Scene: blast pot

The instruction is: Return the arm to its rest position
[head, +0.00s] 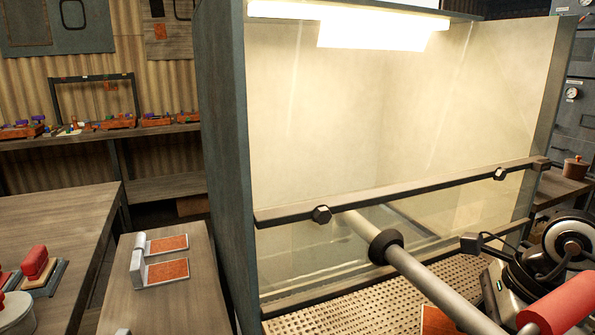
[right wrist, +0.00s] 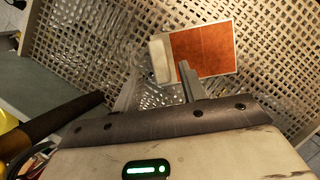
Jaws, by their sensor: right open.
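My right arm (head: 545,265) comes in at the lower right of the head view, over the perforated grate in front of the lit cabinet. In the right wrist view my right gripper (right wrist: 159,72) is open, with its two fingers apart. Beyond the fingertips a rust-coloured plate (right wrist: 205,52) with a pale grey block (right wrist: 159,61) at its left edge lies on the grate (right wrist: 90,45). I cannot tell how far the fingertips are from the block. Part of a rust plate (head: 438,321) also shows at the bottom of the head view. My left gripper is not in view.
A grey pipe (head: 435,290) with a black collar (head: 385,246) slants across the cabinet front (head: 400,190), close to my right arm. A red cylinder (head: 565,305) is at lower right. A side bench (head: 165,305) holds a grey piece with rust plates (head: 160,258).

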